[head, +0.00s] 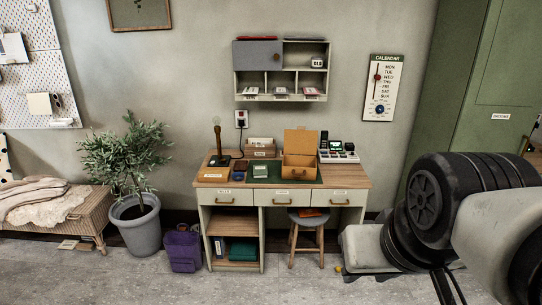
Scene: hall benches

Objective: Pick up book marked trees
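No cover in the head view is readable as "trees", so I cannot tell which book it is. On the desk (352,178) lie a small green book-like item with a pale label (260,171) and a dark blue one (236,177). An orange item (308,212) lies on the stool. Flat book-like items (68,244) lie on the floor by the wicker bench. My arm fills the right side; its gripper fingers are not identifiable.
A wall cubby (282,98) holds several small items. An open cardboard box (299,169) and a lamp (217,145) stand on the desk. A potted plant (139,228), purple bag (183,249) and stool (307,224) stand around it. Floor in front is mostly clear.

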